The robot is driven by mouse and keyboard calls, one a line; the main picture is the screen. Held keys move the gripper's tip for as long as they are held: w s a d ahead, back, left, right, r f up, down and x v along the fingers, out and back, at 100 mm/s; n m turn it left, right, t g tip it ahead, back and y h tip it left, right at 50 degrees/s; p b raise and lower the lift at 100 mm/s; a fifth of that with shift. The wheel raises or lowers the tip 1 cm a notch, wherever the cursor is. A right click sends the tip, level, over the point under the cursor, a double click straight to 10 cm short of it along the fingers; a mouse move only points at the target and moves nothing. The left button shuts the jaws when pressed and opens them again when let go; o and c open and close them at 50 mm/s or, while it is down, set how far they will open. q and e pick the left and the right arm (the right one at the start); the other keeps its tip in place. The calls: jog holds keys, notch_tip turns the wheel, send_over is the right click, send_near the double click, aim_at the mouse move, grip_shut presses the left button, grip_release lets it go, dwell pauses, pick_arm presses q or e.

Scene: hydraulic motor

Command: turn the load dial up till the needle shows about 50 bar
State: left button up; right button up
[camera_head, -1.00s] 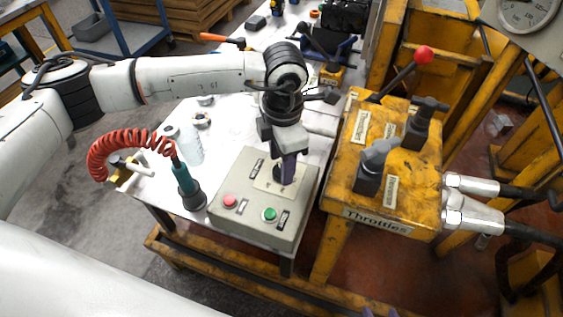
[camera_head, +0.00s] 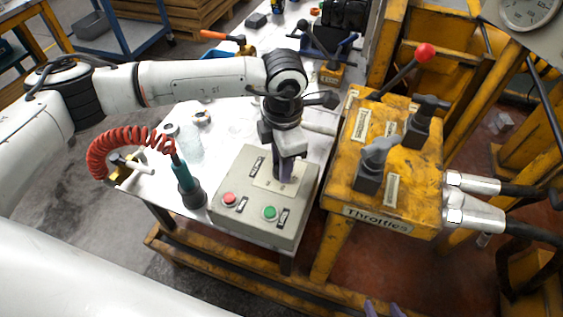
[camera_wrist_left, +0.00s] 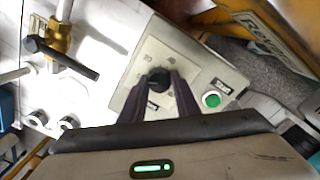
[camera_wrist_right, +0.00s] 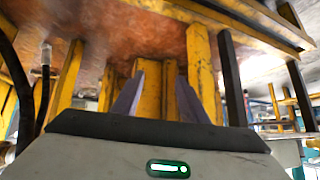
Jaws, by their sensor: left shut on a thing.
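The load dial is a small black knob (camera_wrist_left: 158,76) on a pale plate on the grey control box (camera_head: 232,219). In the left wrist view my left gripper (camera_wrist_left: 160,88) has a finger on either side of the knob and is shut on it. In the head view this gripper (camera_head: 282,178) points down at the box and hides most of the knob. The gauge (camera_head: 528,10) is cut off at the top right, and I cannot read its needle. My right gripper (camera_wrist_right: 157,88) is open and empty, low near the yellow frame; its fingertips (camera_head: 383,308) show at the bottom of the head view.
A red button (camera_head: 229,199) and a green button (camera_head: 269,213) sit on the box near the dial. The yellow throttle stand (camera_head: 340,190) with its levers is close on the right. A teal nozzle (camera_head: 187,182) with a red coiled hose stands on the left.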

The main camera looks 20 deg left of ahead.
pick_arm(q)
jog(key=shift+f+m+b, duration=0.15)
jog(key=shift+m+b, duration=1.55)
jog(key=m+b, duration=0.3)
jog(key=shift+m, duration=0.3)
jog(key=shift+m+b, duration=0.95)
jog(key=shift+m, duration=0.25)
jog(key=shift+s+r+m+h+b, duration=0.1)
jog(key=shift+r+m+h+b, duration=0.15)
jog(key=shift+m+b, duration=0.65)
pick_arm(e)
notch_tip(320, 180, down, 7)
jog(key=a, duration=0.1)
jog(key=shift+w+a+r+y, duration=0.2)
jog(key=shift+y, duration=0.1)
pick_arm(q)
jog(key=shift+m, duration=0.3)
pick_arm(e)
jog(key=shift+w, duration=0.1)
pick_arm(q)
jog(key=o, duration=1)
pick_arm(e)
jog(key=shift+w+r, duration=0.1)
pick_arm(q)
jog(key=shift+o, duration=0.2)
